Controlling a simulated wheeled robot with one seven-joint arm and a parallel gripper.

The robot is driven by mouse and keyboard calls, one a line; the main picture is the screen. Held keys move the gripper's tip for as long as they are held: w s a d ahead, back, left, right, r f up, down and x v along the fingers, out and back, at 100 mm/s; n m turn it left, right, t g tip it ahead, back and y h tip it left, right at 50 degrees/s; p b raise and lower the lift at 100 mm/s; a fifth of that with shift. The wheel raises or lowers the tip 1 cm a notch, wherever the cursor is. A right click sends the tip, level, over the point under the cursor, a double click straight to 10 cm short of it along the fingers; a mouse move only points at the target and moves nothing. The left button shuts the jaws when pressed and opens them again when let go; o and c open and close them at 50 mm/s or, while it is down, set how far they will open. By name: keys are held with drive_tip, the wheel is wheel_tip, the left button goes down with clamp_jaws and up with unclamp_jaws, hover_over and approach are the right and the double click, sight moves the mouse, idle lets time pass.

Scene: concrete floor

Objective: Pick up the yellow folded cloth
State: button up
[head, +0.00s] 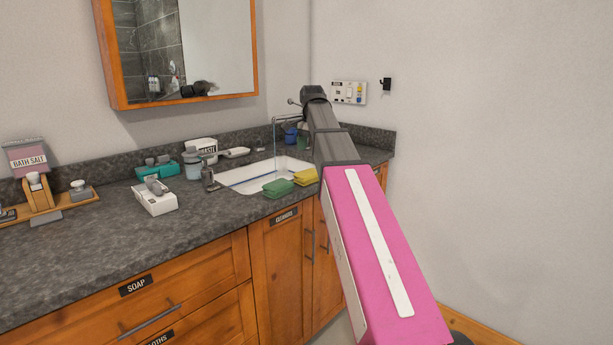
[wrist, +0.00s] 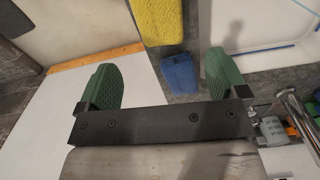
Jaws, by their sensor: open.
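The yellow folded cloth (head: 305,177) lies at the sink's front edge, beside a green folded cloth (head: 278,188) in the head view. It also shows in the wrist view at the top (wrist: 158,20), partly cut off by the frame. My gripper (wrist: 160,75) is open, with its two green fingers apart and nothing held between them. The yellow cloth appears beyond the fingertips in the wrist view. A blue folded cloth (wrist: 180,73) shows between the fingers, nearer than the yellow one. In the head view my arm hides most of the gripper.
The white sink (head: 245,178) adjoins the cloths, with a faucet (head: 276,130) behind it. The grey counter (head: 95,245) carries a white box (head: 154,197), a teal item (head: 157,167) and a bath salt package (head: 28,157). A wall stands to the right.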

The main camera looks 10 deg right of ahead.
sight(311, 171)
wheel_tip(311, 171, down, 10)
drive_tip(key=shift+a+f, duration=0.1)
drive_tip(key=shift+a, duration=0.05)
drive_tip(key=c, duration=1)
